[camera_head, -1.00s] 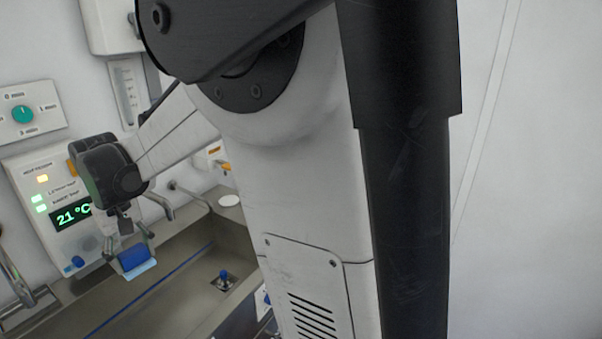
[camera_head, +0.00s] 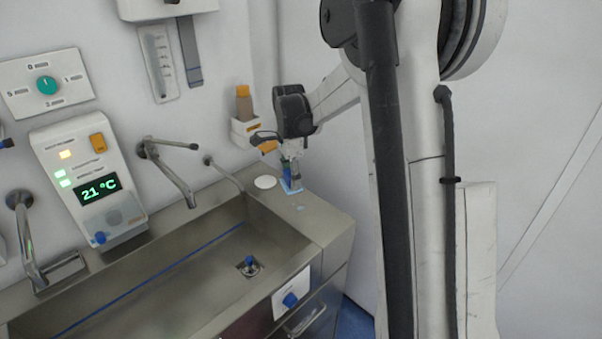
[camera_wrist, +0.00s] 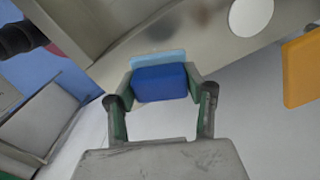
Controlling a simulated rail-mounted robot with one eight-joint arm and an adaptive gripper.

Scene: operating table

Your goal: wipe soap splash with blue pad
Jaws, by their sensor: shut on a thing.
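My gripper (camera_head: 291,175) is shut on the blue pad (camera_head: 292,186), over the steel ledge at the right end of the sink. In the wrist view the pad (camera_wrist: 161,84) sits between both fingers of my gripper (camera_wrist: 163,90), with a light blue layer along its far edge. A small pale blue mark (camera_head: 300,208), perhaps the soap splash, shows on the ledge just in front of the pad. I cannot tell whether the pad touches the ledge.
A white disc (camera_head: 265,182) lies on the ledge left of the pad. A wall holder with an amber bottle (camera_head: 244,104) is behind. The steel sink basin (camera_head: 150,290) with taps (camera_head: 170,170) lies to the left. An orange object (camera_wrist: 302,70) shows at right in the wrist view.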

